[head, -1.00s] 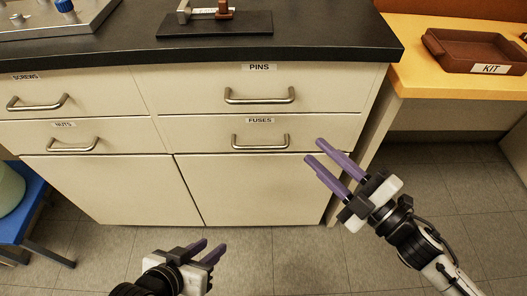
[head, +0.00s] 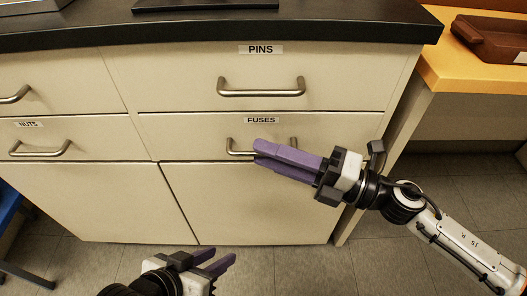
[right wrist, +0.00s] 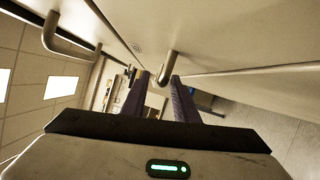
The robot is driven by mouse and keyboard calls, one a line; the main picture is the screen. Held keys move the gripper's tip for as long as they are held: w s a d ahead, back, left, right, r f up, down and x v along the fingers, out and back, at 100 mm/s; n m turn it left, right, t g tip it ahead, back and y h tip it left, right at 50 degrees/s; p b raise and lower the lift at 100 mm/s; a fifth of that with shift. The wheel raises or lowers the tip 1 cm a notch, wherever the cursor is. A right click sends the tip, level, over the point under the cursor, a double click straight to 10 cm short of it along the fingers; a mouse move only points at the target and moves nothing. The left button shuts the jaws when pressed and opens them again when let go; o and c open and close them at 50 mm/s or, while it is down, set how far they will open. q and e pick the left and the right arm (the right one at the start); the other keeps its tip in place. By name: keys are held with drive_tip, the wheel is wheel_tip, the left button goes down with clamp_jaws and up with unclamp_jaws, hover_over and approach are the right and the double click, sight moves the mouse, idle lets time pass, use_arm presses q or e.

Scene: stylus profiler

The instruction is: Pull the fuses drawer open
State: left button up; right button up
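The fuses drawer (head: 200,125) is the cream drawer labelled FUSES, under the PINS drawer in the head view, and its front looks flush with the cabinet. Its metal bar handle (head: 233,151) is partly hidden behind my right fingers. My right gripper (head: 258,154) reaches in from the right with its purple fingers at the handle. In the right wrist view the fuses handle (right wrist: 170,66) shows at the fingertips, between the two fingers, which stand apart. I cannot tell whether they touch it. My left gripper (head: 222,258) is open and empty, low in front of the cabinet.
The PINS drawer (head: 330,85) and its handle (head: 262,93) are just above; that handle also shows in the right wrist view (right wrist: 62,45). The NUTS drawer (head: 80,128) is to the left. A black worktop (head: 330,22) overhangs. A yellow bench (head: 450,75) with a brown tray (head: 490,38) stands right.

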drive_tip(key=shift+x, duration=0.8)
clamp_jaws()
idle(0.9)
